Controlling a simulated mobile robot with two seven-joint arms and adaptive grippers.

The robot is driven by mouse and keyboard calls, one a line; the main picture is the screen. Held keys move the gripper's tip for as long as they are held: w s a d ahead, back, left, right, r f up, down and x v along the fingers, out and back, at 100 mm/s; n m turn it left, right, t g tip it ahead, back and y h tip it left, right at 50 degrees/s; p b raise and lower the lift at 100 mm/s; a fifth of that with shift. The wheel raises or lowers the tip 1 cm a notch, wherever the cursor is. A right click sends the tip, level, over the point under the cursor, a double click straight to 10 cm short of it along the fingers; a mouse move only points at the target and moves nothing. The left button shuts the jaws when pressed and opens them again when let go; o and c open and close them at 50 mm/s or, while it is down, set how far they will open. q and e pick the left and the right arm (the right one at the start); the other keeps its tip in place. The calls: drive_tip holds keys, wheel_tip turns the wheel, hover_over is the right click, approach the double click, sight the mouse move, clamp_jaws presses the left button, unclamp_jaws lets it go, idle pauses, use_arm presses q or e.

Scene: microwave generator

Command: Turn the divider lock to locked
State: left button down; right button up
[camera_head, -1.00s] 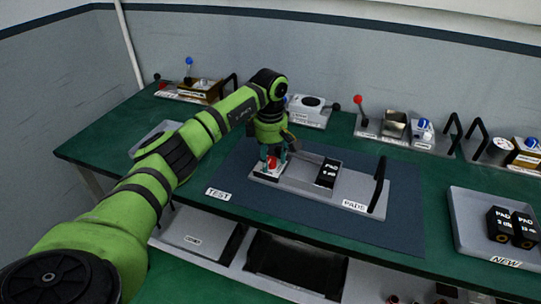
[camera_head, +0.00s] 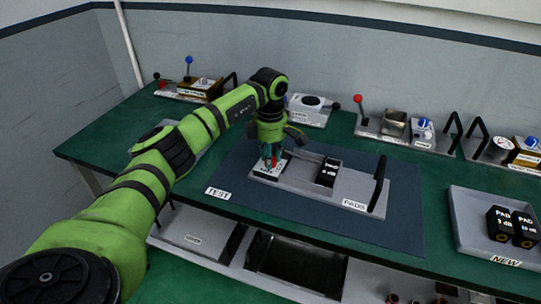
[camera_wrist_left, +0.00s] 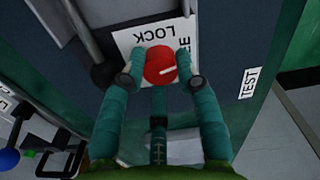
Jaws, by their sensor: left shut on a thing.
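The divider lock is a round red knob (camera_wrist_left: 160,66) with a white pointer line, on a white plate (camera_wrist_left: 128,42) marked LOCK and a second word that is partly hidden. My left gripper (camera_wrist_left: 162,70) is shut on the red knob, with one teal finger on each side. In the head view my left gripper (camera_head: 270,160) points down at the left end of the grey PADS tray (camera_head: 305,184), and its fingers cover most of the knob. The white pointer line lies roughly sideways in the wrist view. My right gripper is in neither view.
A black pad block (camera_head: 326,172) sits in the PADS tray, with a tall black handle (camera_head: 378,183) at its right end. The tray rests on a dark blue TEST mat (camera_head: 400,235). A grey NEW tray (camera_head: 470,230) with black pads stands at the right. Several devices line the back.

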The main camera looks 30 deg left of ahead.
use_arm(q)
drive_tip(key=n, duration=0.3)
drive_tip(key=shift+n, duration=0.4)
drive_tip(key=n, duration=0.3)
drive_tip(key=shift+n, duration=0.3)
drive_tip(key=n+p, duration=0.1)
drive_tip(key=n, duration=0.2)
drive_tip(key=shift+n, duration=2.2)
drive_tip(key=c, duration=0.9)
unclamp_jaws()
